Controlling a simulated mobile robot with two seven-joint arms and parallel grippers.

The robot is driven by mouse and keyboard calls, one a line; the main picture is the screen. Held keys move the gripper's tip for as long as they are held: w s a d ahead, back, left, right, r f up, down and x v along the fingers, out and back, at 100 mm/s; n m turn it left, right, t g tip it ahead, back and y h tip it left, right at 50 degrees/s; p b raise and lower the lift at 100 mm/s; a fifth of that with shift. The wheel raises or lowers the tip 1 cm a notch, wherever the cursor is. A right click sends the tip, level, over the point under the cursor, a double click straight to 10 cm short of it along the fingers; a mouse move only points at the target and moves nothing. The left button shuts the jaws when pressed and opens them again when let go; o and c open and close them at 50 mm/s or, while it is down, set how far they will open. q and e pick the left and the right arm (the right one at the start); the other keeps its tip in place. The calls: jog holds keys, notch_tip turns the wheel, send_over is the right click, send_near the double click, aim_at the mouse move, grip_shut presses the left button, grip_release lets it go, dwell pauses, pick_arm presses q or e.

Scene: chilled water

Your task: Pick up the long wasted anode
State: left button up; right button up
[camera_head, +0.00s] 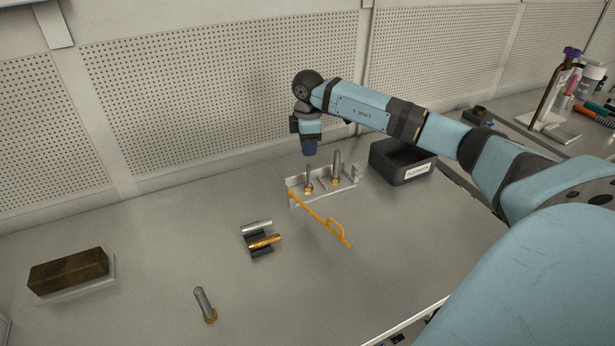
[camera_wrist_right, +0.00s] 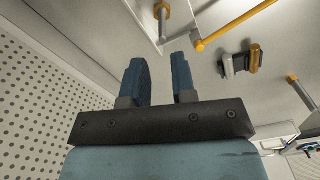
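Two grey rods with brass collars stand in a light metal rack: a thinner left rod (camera_head: 308,178) and a thicker right rod (camera_head: 336,163). I cannot tell for certain which is the long wasted anode. My right gripper (camera_head: 310,151) points down just above the left rod. In the wrist view its two blue fingers (camera_wrist_right: 159,62) are apart with nothing between them, and one rod (camera_wrist_right: 162,22) shows beyond them. My left gripper is not in view.
An orange tool (camera_head: 322,219) leans at the rack (camera_head: 345,190). Silver and brass cylinders (camera_head: 264,241) lie on a dark holder in front. A black bin (camera_head: 402,162) stands right of the rack, a brown block (camera_head: 68,272) at left. A perforated wall stands behind.

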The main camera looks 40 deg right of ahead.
aim_at(308, 185)
notch_tip(308, 185, down, 10)
jog(key=shift+s+a+r, duration=0.1)
jog(key=shift+r, duration=0.1)
grip_shut()
